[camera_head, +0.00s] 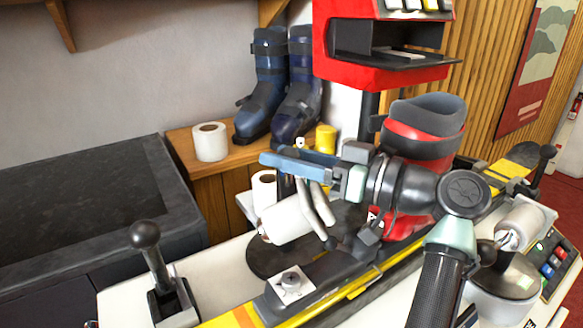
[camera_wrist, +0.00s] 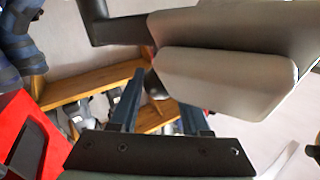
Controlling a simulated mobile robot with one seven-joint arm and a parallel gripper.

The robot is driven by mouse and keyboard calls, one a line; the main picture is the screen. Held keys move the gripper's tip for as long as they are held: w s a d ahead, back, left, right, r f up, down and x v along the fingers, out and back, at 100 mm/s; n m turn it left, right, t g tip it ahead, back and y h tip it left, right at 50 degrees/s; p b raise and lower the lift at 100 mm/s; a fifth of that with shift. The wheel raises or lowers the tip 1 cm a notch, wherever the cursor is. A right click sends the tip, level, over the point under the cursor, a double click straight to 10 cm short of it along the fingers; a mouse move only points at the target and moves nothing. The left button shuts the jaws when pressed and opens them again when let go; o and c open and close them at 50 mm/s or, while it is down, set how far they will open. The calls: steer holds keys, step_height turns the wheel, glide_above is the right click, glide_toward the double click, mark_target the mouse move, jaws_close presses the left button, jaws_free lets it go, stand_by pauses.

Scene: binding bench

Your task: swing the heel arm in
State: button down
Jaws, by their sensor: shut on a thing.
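My gripper (camera_head: 272,160) reaches in from the right with its blue fingers above the bench (camera_head: 225,290). It is shut on what looks like the heel arm's dark upright part (camera_head: 287,187); the contact is partly hidden. The heel arm's pale pad (camera_head: 287,220) sits below the fingers, with curved pale pieces beside it. In the wrist view, a large grey-white pad (camera_wrist: 215,80) on a dark bar fills the upper right, close to my fingers. A red ski boot (camera_head: 425,145) with a grey cuff stands upright at the yellow-and-black ski (camera_head: 380,265), partly hidden by my arm.
A black-knobbed lever (camera_head: 147,240) stands at the front left. Blue boots (camera_head: 270,75) and a paper roll (camera_head: 210,142) stand on a wooden shelf (camera_head: 182,150). A red machine (camera_head: 385,75) is behind. A control panel (camera_head: 560,260) is at the right. The dark worktop (camera_head: 80,205) is clear.

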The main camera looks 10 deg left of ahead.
steer(key=shift+w+d+n+g, duration=0.15)
steer(key=shift+d+n+g, duration=0.2)
steer(key=shift+g, duration=0.25)
steer(key=shift+d+y+b, duration=0.1)
steer(key=shift+y+b, duration=0.2)
steer(key=shift+c, duration=1.9)
jaws_free()
steer(key=v, duration=1.2)
steer(key=shift+d, duration=0.4)
steer(key=shift+r, duration=0.1)
